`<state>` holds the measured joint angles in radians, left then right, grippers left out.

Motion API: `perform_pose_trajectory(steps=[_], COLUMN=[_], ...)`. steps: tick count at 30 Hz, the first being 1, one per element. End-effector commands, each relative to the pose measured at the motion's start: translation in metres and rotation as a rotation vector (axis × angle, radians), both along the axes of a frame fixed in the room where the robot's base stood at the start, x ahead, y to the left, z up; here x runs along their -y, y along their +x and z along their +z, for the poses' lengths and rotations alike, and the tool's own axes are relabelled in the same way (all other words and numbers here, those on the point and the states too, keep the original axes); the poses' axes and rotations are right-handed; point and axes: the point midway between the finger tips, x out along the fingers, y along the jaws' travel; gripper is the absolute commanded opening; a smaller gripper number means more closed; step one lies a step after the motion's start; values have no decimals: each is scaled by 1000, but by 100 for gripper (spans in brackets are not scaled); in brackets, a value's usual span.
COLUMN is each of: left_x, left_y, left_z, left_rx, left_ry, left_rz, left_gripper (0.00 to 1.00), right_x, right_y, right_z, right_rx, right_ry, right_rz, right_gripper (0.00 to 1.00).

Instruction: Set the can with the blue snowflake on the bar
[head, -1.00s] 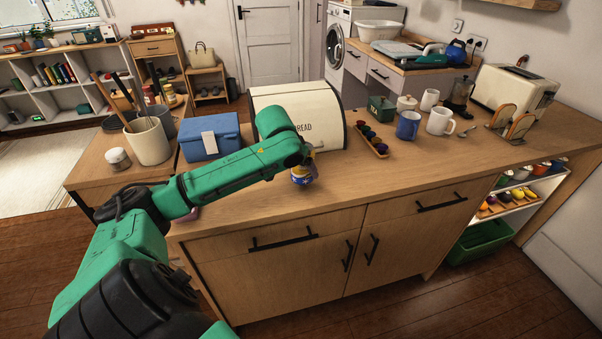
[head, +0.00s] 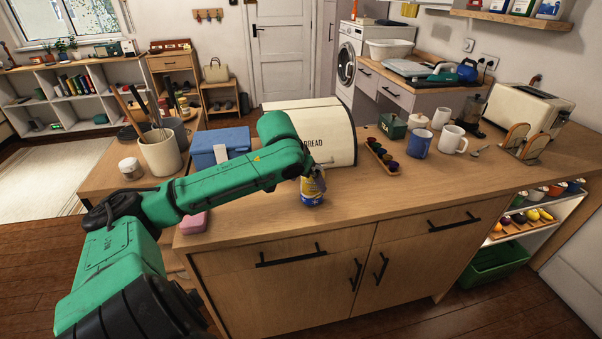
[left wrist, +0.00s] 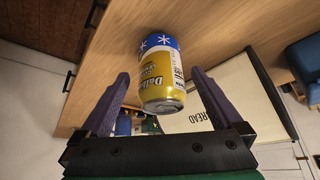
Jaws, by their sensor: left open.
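The can with blue and white snowflakes (head: 311,198) stands upright on the wooden counter (head: 400,205), in front of the bread box. It has a gold body and a blue band near its base. In the left wrist view the can (left wrist: 161,75) appears upside down, with white snowflakes on the blue band. My left gripper (head: 318,180) is open at the can's upper part. Its two dark fingers (left wrist: 160,100) lie on either side of the can's top end, with gaps visible. My right gripper is not in view.
The cream bread box (head: 315,140) stands just behind the can. A blue box (head: 218,147) and a pink item (head: 194,223) lie to the left. A tray of small cups (head: 381,157), mugs (head: 452,139) and a toaster (head: 515,110) stand right. The counter's front middle is clear.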

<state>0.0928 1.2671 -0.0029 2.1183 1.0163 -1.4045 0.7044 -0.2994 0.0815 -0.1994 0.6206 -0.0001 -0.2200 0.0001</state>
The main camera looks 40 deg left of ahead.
Motion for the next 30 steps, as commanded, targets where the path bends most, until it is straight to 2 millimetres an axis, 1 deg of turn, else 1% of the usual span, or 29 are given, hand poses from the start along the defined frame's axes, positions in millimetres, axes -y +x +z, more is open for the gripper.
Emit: perform_pose_trajectory(steps=[6,10,13,30], left_x=[5,6,6,6], left_y=[-21,-29,-32,-31], left_z=[37,52,56,55], left_rx=[2,0,0,-1], left_ry=[0,0,0,0], left_rz=[-2,-1,-1,-1], left_gripper=[100,100,100,100], right_x=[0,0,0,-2], right_y=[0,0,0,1], right_z=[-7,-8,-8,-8], right_rx=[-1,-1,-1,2], right_ry=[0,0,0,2], right_rz=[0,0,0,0], right_gripper=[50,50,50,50])
